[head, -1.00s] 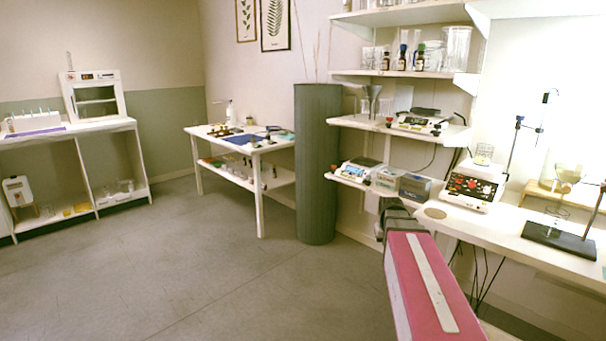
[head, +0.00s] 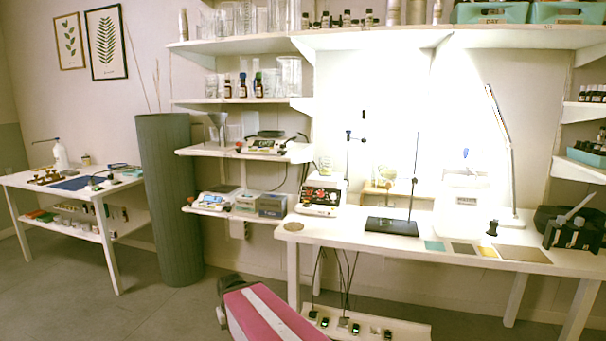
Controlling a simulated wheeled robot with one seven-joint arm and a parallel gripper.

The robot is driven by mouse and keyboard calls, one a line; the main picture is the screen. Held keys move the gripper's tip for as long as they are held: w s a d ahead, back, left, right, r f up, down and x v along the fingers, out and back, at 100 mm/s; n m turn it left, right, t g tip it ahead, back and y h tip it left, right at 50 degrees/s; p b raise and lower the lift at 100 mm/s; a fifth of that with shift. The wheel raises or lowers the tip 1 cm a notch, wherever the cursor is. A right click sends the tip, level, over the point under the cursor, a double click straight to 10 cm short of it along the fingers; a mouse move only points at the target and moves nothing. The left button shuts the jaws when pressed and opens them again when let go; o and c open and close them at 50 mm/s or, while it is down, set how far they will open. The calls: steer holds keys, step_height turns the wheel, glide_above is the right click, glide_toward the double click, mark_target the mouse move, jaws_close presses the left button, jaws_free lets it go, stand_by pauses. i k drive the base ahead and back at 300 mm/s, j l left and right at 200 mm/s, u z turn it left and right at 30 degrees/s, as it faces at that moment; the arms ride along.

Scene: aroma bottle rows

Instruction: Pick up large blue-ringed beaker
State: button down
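I cannot make out a blue ring on any glassware at this distance. A large clear beaker (head: 289,77) stands upright at the right end of the second shelf, beside small brown bottles. A smaller beaker with yellowish content (head: 324,169) sits on the hotplate (head: 320,195) at the left of the long bench. My pink arm link shows at the bottom, low in front of the bench. My gripper's fingers are not in view.
A white bench (head: 450,250) runs along the right, with a stand on a black base (head: 391,227) and a lamp (head: 503,150). A tall grey-green cylinder (head: 170,200) stands left of the shelves. A side table (head: 100,185) is further left. Open floor lies at lower left.

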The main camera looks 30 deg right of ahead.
mark_target(326, 163)
steer(key=z, duration=1.75)
